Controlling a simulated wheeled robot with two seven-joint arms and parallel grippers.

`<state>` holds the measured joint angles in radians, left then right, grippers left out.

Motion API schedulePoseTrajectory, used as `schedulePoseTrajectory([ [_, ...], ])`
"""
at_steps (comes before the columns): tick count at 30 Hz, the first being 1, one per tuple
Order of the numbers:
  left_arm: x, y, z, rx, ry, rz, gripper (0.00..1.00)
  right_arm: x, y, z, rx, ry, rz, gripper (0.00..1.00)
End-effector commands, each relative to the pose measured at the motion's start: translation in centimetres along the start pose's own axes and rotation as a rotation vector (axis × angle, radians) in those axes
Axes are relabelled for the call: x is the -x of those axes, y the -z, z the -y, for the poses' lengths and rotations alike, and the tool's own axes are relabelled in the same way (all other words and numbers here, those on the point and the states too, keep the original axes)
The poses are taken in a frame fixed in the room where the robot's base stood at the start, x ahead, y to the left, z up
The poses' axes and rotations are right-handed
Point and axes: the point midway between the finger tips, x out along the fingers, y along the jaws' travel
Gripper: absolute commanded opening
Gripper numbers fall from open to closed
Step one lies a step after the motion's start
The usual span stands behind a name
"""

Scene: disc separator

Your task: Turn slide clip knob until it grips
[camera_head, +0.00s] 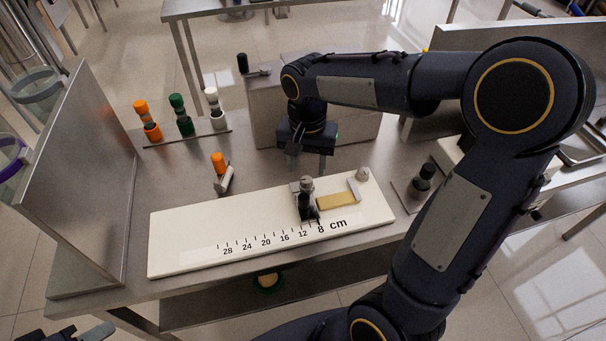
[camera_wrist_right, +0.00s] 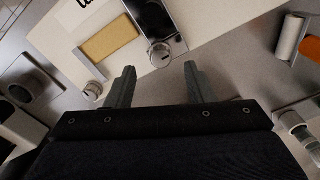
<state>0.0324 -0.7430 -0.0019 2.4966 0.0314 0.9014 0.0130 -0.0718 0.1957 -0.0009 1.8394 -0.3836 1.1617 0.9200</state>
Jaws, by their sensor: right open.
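The white board (camera_head: 190,235) with a centimetre scale lies on the steel table. The black slide clip (camera_head: 308,208) stands on it near the low end of the scale, its metal knob (camera_head: 306,184) on top. A gold block (camera_head: 337,201) lies right of the clip, by a fixed end stop with its own knob (camera_head: 362,174). My right gripper (camera_head: 308,160) is open and empty behind the slide clip. In the right wrist view, the slide clip knob (camera_wrist_right: 160,55) lies beyond the gap between the open fingers (camera_wrist_right: 158,85). My left gripper (camera_head: 92,332) shows only partly at the bottom left.
Orange, green and white bottles (camera_head: 184,122) stand on a rack at the back left. An orange-capped item (camera_head: 221,172) lies behind the board. A black-topped item (camera_head: 422,182) stands right of the board. A metal panel (camera_head: 85,180) rises at the left table edge.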

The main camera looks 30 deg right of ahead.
Motion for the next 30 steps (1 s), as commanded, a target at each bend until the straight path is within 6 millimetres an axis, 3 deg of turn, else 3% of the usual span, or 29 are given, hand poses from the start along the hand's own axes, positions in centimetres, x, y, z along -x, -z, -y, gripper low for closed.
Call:
schedulePoseTrajectory([
  [3,-0.1,0.0,0.0,0.000,0.000,0.000,0.36,-2.1,-0.1,-0.1,0.000,-0.003,0.005,0.48],
  [9,-0.1,0.0,0.0,0.000,0.000,0.000,0.36,-4.2,0.0,0.0,0.001,-0.001,0.002,0.48],
  [19,-0.1,0.0,0.0,0.000,0.000,0.000,0.36,-4.5,0.0,0.0,0.001,0.001,0.000,0.48],
  [30,-0.1,0.0,0.0,0.000,0.000,0.000,0.36,-4.5,0.0,0.0,0.001,0.002,0.000,0.04],
])
